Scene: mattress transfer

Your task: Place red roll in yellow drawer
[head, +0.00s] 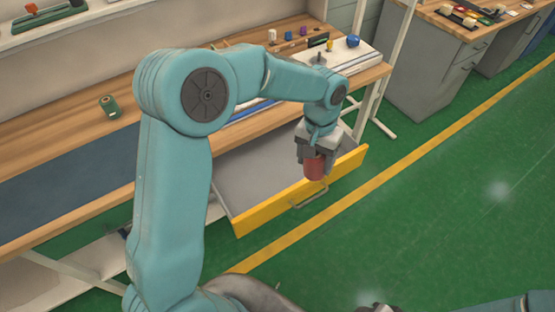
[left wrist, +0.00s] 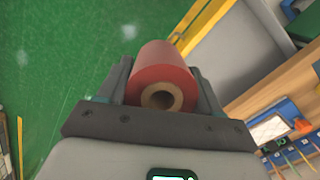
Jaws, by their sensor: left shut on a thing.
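A red roll (head: 315,167) is held between the fingers of my left gripper (head: 316,155), which points down. In the left wrist view the red roll (left wrist: 160,72) shows its open core end, with a finger of my left gripper (left wrist: 158,88) on each side. The yellow drawer (head: 275,208) is pulled out under the workbench, with a grey bottom and a yellow front. In the head view the roll appears over the front part of the drawer; its exact height cannot be told. In the left wrist view the drawer's yellow edge (left wrist: 205,25) is right of the roll. My right gripper is not in view.
The wooden workbench (head: 60,165) carries a green roll (head: 109,107), a blue ball (head: 353,41) and several small items. A second bench with grey drawers (head: 430,75) stands at the back right. The green floor (head: 450,200) on the right is clear.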

